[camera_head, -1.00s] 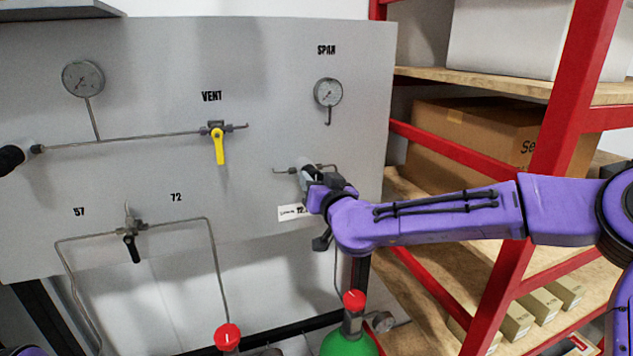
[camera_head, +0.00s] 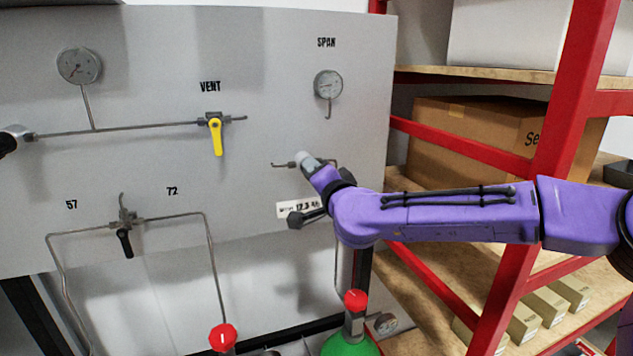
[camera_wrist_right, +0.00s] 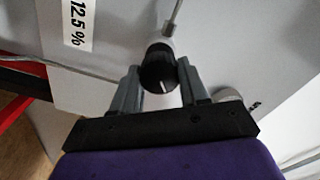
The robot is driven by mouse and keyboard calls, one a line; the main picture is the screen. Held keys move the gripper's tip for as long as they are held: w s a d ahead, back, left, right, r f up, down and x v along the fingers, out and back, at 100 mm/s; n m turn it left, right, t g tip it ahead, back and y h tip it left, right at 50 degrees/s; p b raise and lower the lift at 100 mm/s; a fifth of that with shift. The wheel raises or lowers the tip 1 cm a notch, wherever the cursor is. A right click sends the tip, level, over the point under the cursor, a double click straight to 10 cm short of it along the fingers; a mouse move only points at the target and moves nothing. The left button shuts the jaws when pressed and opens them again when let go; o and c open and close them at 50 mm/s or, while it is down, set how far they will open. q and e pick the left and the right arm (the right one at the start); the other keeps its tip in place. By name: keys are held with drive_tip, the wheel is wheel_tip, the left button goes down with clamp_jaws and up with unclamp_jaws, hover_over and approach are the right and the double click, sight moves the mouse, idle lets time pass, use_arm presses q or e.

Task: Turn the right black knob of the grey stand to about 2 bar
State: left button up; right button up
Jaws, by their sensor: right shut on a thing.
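The grey stand (camera_head: 265,60) carries the right black knob below the SPAN label. In the right wrist view the black knob (camera_wrist_right: 158,70) has a white line on its face. My right gripper (camera_wrist_right: 160,88) has its two grey fingers on either side of the knob and is shut on it. In the head view the same gripper (camera_head: 312,168) is at the panel, and it and my wrist hide the black part of the knob. The SPAN gauge (camera_head: 328,84) sits above; its needle is too small to read. My left gripper is not in view.
Another black knob (camera_head: 8,143) is at the left edge, with a second gauge (camera_head: 79,66) above. A yellow VENT handle (camera_head: 217,137) and a black valve handle (camera_head: 125,243) stick out from the panel. A red shelf frame (camera_head: 560,110) stands at right. A green cylinder (camera_head: 349,346) is below.

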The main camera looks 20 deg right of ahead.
drive_tip(key=shift+f+m+b, duration=0.2)
drive_tip(key=shift+m+b, duration=3.45)
drive_tip(key=shift+m, duration=1.6)
drive_tip(key=shift+f+m+b, duration=0.15)
drive_tip(key=shift+m+b, duration=3.5)
drive_tip(key=shift+m, duration=1.6)
drive_tip(key=o, duration=1.1)
drive_tip(key=shift+c, duration=0.2)
drive_tip(key=shift+r, duration=0.1)
